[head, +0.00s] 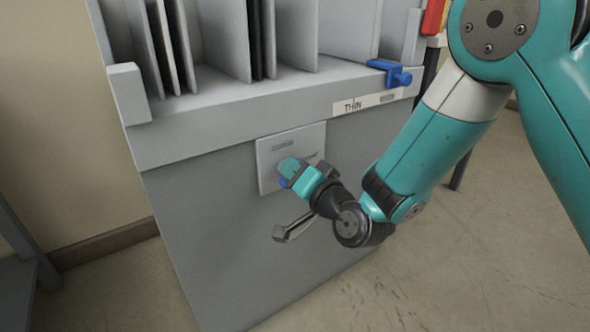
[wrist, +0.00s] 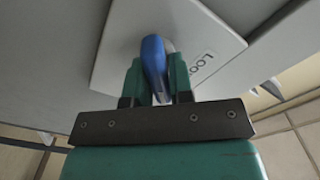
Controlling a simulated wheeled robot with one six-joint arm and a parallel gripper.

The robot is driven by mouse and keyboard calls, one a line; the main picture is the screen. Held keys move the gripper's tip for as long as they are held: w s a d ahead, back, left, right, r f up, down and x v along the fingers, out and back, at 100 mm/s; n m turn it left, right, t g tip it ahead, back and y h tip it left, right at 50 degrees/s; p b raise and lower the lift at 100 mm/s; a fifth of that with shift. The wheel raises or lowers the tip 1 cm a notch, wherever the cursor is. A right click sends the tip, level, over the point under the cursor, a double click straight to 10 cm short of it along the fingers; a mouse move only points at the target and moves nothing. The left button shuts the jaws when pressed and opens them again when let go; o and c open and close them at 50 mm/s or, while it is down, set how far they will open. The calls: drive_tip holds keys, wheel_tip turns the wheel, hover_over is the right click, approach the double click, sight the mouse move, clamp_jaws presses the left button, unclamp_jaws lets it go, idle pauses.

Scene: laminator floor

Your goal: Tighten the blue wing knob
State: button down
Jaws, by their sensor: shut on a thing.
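The blue wing knob (wrist: 154,68) stands out from a light plate (wrist: 115,55) in the wrist view. My gripper (wrist: 160,75) has its two teal fingers on either side of the knob, shut on it. In the head view the plate (head: 265,155) is on the front of the grey cabinet, and my gripper (head: 288,175) is in front of it. Only a small bit of the blue knob (head: 283,183) shows there; the gripper hides the rest.
The grey cabinet (head: 215,240) holds upright panels in slots on top. A blue clamp-like part (head: 392,73) sits at its top right edge, near a label (head: 362,103) reading "THIN". A grey lever-like bar (head: 292,229) is below my gripper. Floor to the right is open.

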drive_tip(key=m, duration=0.4)
drive_tip(key=shift+w+d+m, duration=0.1)
drive_tip(key=shift+w+m, duration=0.1)
drive_tip(key=shift+m, duration=0.1)
drive_tip(key=shift+m+p, duration=0.4)
drive_tip(key=shift+m, duration=1.5)
drive_tip(key=c, duration=1.1)
unclamp_jaws()
drive_tip(key=shift+f, duration=0.1)
